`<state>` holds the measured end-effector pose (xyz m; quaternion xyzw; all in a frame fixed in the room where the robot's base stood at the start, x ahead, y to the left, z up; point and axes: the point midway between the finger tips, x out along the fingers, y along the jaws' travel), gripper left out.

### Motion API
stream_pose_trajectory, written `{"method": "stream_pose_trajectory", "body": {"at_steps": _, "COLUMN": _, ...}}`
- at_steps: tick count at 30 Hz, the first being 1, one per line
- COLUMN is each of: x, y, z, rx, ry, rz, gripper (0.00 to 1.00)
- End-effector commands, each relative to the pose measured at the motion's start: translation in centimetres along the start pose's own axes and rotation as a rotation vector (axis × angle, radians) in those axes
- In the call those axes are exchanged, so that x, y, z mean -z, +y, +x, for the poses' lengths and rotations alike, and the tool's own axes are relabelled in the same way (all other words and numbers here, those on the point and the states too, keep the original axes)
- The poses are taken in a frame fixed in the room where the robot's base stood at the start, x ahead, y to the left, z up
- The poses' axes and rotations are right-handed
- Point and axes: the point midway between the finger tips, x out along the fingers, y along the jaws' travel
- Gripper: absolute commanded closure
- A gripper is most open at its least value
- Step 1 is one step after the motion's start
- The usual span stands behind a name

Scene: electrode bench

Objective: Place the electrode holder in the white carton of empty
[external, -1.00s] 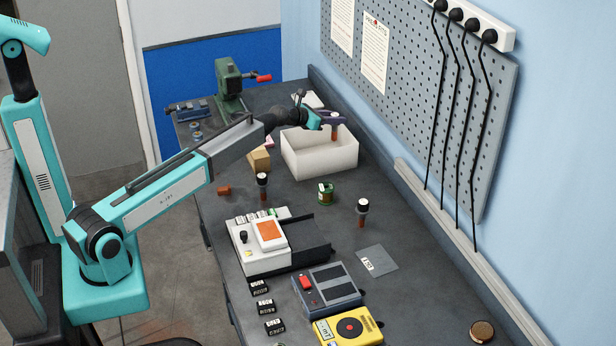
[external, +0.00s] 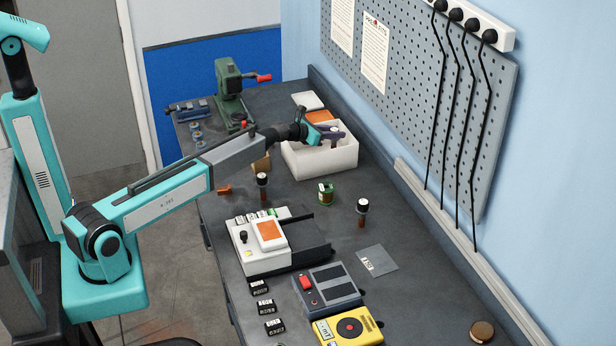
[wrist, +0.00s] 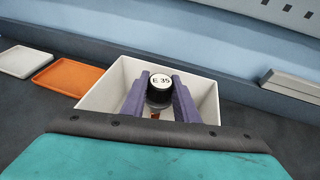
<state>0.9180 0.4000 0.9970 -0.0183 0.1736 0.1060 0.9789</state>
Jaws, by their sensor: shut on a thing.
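The white carton (external: 335,162) stands on the bench near the back wall. My gripper (external: 334,134) is over it, with its fingers reaching down inside the rim. In the wrist view my purple fingers (wrist: 160,95) are shut on an electrode holder (wrist: 159,88) with a black cap and a white top marked "E 35". The holder is upright and within the carton's outline (wrist: 207,100). Its lower part is mostly hidden, so I cannot tell whether it touches the carton floor. Two similar holders stand on the bench, one at the left (external: 262,186) and one at the right (external: 362,212).
A green tin (external: 325,193) stands in front of the carton. An orange tray (external: 320,116) and a white tray (external: 308,100) lie behind it. A green vise-like tool (external: 230,90) is at the back left. Instrument boxes (external: 327,287) fill the front.

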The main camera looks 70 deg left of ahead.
Motion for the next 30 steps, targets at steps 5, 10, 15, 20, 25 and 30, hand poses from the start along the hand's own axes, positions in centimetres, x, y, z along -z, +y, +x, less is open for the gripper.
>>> {"method": "stream_pose_trajectory", "body": {"at_steps": 5, "x": 1.3, "y": 0.0, "z": 0.5, "rx": -0.001, "ry": -0.001, "rz": -0.001, "gripper": 1.0}}
{"method": "stream_pose_trajectory", "body": {"at_steps": 10, "x": 1.4, "y": 0.0, "z": 0.5, "rx": -0.001, "ry": -0.002, "rz": -0.001, "gripper": 1.0}}
{"method": "stream_pose_trajectory", "body": {"at_steps": 15, "x": 1.5, "y": 0.0, "z": 0.6, "rx": -0.001, "ry": -0.002, "rz": -0.001, "gripper": 1.0}}
{"method": "stream_pose_trajectory", "body": {"at_steps": 20, "x": 1.7, "y": 0.0, "z": 0.6, "rx": 0.0, "ry": 0.0, "rz": 0.0, "gripper": 0.66}}
{"method": "stream_pose_trajectory", "body": {"at_steps": 25, "x": 1.7, "y": 0.0, "z": 0.6, "rx": 0.0, "ry": 0.0, "rz": -0.001, "gripper": 0.54}}
{"method": "stream_pose_trajectory", "body": {"at_steps": 30, "x": 1.7, "y": 0.0, "z": 0.6, "rx": 0.0, "ry": 0.0, "rz": -0.001, "gripper": 0.54}}
